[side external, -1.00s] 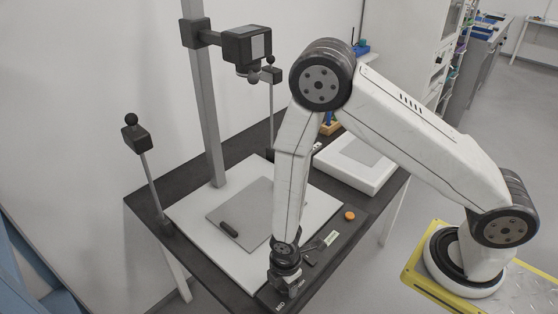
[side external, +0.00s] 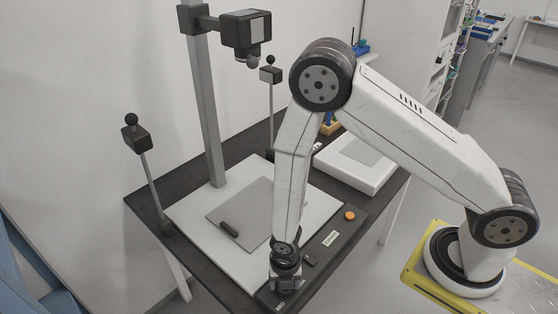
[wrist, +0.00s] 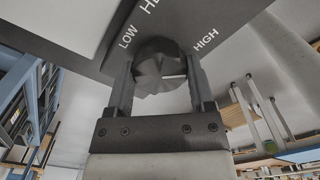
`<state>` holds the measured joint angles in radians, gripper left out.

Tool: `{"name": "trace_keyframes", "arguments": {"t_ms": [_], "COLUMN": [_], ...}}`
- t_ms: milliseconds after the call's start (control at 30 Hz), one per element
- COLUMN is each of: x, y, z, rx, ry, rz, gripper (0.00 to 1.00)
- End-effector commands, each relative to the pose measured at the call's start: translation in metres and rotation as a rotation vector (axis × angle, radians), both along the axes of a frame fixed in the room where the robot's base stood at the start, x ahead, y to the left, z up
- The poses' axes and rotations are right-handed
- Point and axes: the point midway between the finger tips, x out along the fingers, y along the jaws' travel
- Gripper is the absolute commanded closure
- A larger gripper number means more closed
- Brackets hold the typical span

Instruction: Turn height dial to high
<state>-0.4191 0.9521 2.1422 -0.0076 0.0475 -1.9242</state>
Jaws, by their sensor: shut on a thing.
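The height dial (wrist: 158,68) is a dark faceted knob on the black panel, with a thin pale line on its face pointing to the right. The LOW label (wrist: 128,37) is at its upper left and the HIGH label (wrist: 205,40) at its upper right. My gripper (wrist: 161,80) is shut on the dial, one finger on each side. In the side view my gripper (side external: 285,281) is down at the panel's front end and hides the dial. The camera head (side external: 246,30) sits high on the grey column (side external: 209,110).
An orange button (side external: 350,216) is on the panel (side external: 335,248). Lamps on posts (side external: 137,139) stand at the sides. A white tray (side external: 340,175) lies at the back right.

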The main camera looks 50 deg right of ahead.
Motion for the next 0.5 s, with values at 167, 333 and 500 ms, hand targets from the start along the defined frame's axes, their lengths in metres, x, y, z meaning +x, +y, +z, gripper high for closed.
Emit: {"name": "trace_keyframes", "arguments": {"t_ms": [167, 333, 500], "x": [0.0009, 0.0009, 0.0009], "y": [0.0003, 0.0003, 0.0003], "z": [0.0008, 0.0008, 0.0008], "rx": [0.001, 0.001, 0.001], "ry": [-0.002, -0.002, -0.002], "rz": [0.130, 0.214, 0.258], "gripper": [0.90, 0.90, 0.90]}}
